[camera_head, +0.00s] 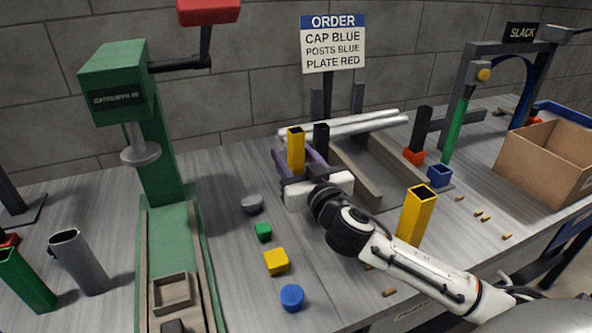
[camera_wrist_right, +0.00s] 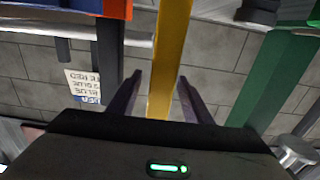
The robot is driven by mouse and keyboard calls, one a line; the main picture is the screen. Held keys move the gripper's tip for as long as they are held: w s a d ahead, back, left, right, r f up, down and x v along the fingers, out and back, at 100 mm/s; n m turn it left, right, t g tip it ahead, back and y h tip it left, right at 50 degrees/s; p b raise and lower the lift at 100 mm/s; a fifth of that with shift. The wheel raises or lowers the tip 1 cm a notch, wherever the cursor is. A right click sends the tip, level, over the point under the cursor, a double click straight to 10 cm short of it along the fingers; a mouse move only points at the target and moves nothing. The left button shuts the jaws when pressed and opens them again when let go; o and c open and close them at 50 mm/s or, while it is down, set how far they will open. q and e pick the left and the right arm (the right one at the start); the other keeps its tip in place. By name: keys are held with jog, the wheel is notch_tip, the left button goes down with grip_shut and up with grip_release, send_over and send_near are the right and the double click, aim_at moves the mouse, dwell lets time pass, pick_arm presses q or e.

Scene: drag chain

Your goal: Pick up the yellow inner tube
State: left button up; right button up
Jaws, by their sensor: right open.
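A slim upright yellow tube (camera_head: 296,152) with a square open top stands near the back centre of the bench. My right gripper (camera_head: 291,156) has its two purple-grey fingers on either side of it. In the right wrist view the yellow tube (camera_wrist_right: 170,55) passes between the open fingers (camera_wrist_right: 160,80), with gaps visible beside it. Its lower end is hidden by the gripper in the head view. A wider yellow tube (camera_head: 417,215) stands at the front right, partly behind my right forearm. My left gripper is not in view.
A black tube (camera_head: 321,138) stands close right of the slim yellow tube, before white rods (camera_head: 350,124). A green press (camera_head: 120,90) stands left; a cardboard box (camera_head: 545,160) is at right. Small coloured caps, such as a blue one (camera_head: 292,297), lie in front.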

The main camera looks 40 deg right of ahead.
jog(key=shift+x, duration=1.2)
grip_shut()
